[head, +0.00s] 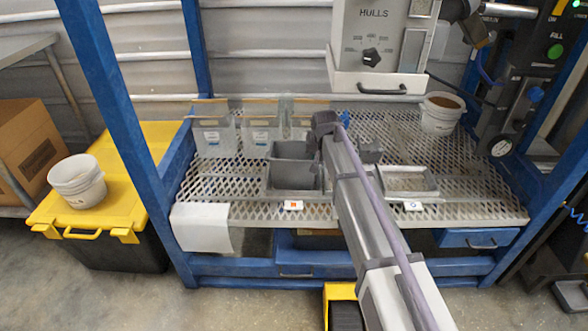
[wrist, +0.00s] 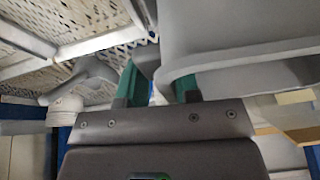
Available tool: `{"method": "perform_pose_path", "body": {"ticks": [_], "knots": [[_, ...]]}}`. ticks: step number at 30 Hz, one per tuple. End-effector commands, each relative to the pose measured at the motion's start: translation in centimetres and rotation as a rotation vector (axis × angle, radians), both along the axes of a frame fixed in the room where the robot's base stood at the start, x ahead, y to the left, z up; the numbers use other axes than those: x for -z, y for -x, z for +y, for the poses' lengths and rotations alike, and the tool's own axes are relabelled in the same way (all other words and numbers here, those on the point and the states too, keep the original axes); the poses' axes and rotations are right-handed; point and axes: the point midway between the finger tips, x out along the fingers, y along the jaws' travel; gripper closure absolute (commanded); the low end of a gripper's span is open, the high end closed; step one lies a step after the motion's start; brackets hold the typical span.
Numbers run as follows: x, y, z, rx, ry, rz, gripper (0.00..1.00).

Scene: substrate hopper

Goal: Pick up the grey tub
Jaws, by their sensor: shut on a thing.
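The grey tub (head: 291,152) is at the middle of the mesh shelf, above or in a dark grey holder (head: 293,190); I cannot tell whether its base touches the holder. My gripper (head: 320,132) is at the tub's right side, its fingertips hidden in the head view. In the wrist view the gripper (wrist: 158,88) has its green-padded fingers on either side of the tub's wall, and the tub's wide grey rim (wrist: 240,65) fills the upper right. The gripper is shut on the tub's wall.
Clear bins (head: 213,137) stand behind the tub. A hopper labelled HULLS (head: 385,45) hangs above, to the right. A shallow tray (head: 411,180) lies to the right, and a filled white bucket (head: 441,113) stands farther back. A blue post (head: 110,90) rises at left.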

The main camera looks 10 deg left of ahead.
Motion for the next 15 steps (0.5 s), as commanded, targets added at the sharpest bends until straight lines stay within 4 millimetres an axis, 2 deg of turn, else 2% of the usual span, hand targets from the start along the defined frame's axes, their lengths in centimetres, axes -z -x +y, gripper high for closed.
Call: {"method": "perform_pose_path", "body": {"ticks": [10, 15], "knots": [[-0.1, 0.0, 0.0, 0.001, 0.0, 0.0, 1.0], [-1.1, 0.0, 0.0, 0.001, 0.0, 0.0, 1.0]]}}
